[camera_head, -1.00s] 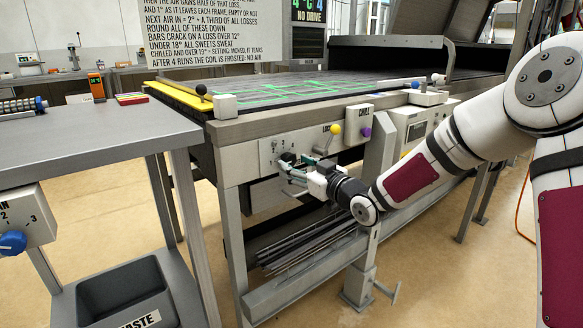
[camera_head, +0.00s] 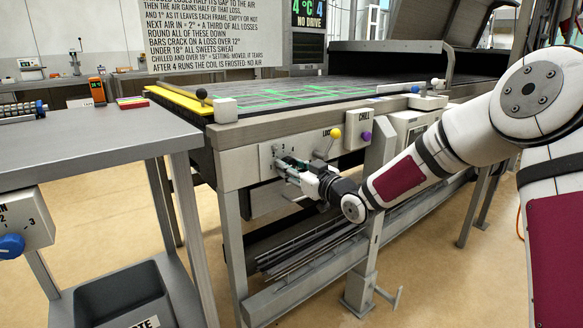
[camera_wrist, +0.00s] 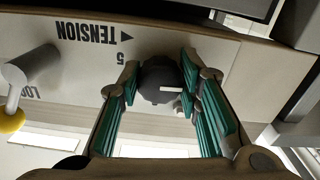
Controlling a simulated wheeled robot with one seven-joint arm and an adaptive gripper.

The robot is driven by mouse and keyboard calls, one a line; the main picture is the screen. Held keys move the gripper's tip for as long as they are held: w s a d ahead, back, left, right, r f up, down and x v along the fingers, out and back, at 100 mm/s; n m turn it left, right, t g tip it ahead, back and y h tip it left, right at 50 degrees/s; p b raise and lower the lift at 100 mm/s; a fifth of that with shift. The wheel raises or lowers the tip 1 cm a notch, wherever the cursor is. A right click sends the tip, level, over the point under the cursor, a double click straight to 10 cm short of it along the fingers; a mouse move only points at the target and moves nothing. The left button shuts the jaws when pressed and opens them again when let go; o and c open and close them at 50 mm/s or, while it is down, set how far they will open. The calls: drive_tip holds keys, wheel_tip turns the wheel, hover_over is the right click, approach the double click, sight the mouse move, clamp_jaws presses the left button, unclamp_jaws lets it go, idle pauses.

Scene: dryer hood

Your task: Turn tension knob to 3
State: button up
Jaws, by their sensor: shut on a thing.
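The dark round tension knob (camera_wrist: 161,80) with a white pointer mark sits on a pale panel (camera_wrist: 228,82). In the wrist view the pointer lies nearly level, toward the right. The word TENSION (camera_wrist: 91,31), a small triangle and a figure 5 show upside down left of the knob. My gripper (camera_wrist: 160,88) has its green-padded fingers on both sides of the knob, shut on it. In the head view my gripper (camera_head: 284,165) is against the panel and hides the knob. Most of the dial figures are hidden or too small to read.
A yellow-ball lever (camera_head: 335,133) stands on the panel right of my gripper, with a purple knob (camera_head: 367,136) on the CHILL box beyond. A blue dial (camera_head: 11,246) is under the left table (camera_head: 90,143). Metal bars (camera_head: 310,247) lie on a lower rack.

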drive_tip(key=m+p, duration=0.3)
drive_tip(key=m, duration=0.2)
drive_tip(key=shift+s+r+p, duration=0.1)
drive_tip(key=shift+p, duration=0.2)
drive_tip(key=m+p, duration=0.3)
drive_tip(key=m, duration=0.1)
drive_tip(key=shift+m, duration=0.3)
drive_tip(key=m+p, duration=0.2)
drive_tip(key=m, duration=0.2)
drive_tip(key=shift+a, duration=0.1)
drive_tip(key=shift+m+p, duration=0.6)
drive_tip(key=shift+m, duration=1.7)
drive_tip(key=o, duration=1.1)
drive_tip(key=shift+o, duration=0.2)
